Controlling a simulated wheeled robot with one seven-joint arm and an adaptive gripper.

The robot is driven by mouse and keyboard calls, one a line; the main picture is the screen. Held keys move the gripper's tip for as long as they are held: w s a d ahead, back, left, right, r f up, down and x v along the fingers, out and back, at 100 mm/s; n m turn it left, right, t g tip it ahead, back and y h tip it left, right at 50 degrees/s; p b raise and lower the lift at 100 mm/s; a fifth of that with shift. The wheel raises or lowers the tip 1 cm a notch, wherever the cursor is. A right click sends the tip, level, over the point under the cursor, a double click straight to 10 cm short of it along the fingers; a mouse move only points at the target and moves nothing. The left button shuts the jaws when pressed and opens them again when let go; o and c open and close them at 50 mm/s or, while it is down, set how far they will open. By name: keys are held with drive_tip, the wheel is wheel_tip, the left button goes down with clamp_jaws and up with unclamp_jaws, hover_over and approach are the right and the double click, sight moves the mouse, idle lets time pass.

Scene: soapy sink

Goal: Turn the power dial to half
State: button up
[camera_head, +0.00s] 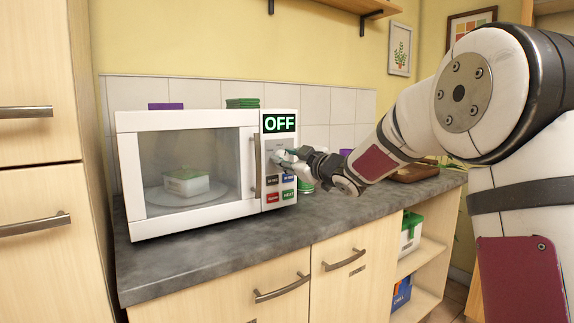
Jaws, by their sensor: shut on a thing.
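A white microwave (185,122) stands on the counter with its door closed. Its display (279,123) reads "OFF". The power dial (279,157) is on the control panel below the display, mostly hidden by my gripper. My gripper (285,157) reaches in from the right and is shut on the dial. The dial's pointer position cannot be made out. A white container with a green top (187,182) sits on the glass plate inside the microwave.
Coloured buttons (281,188) lie just below my gripper. A green stack (242,103) and a purple item (166,106) show above the microwave's top edge. A green-and-white can (305,187) and a brown board (415,172) are on the counter. The front counter strip (230,240) is clear.

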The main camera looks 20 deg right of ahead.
drive_tip(key=shift+f+n+b, duration=0.1)
drive_tip(key=shift+n+b, duration=0.25)
drive_tip(key=shift+n, duration=0.35)
drive_tip(key=o, duration=1.1)
drive_tip(key=shift+o, duration=0.2)
drive_tip(key=v, duration=1.2)
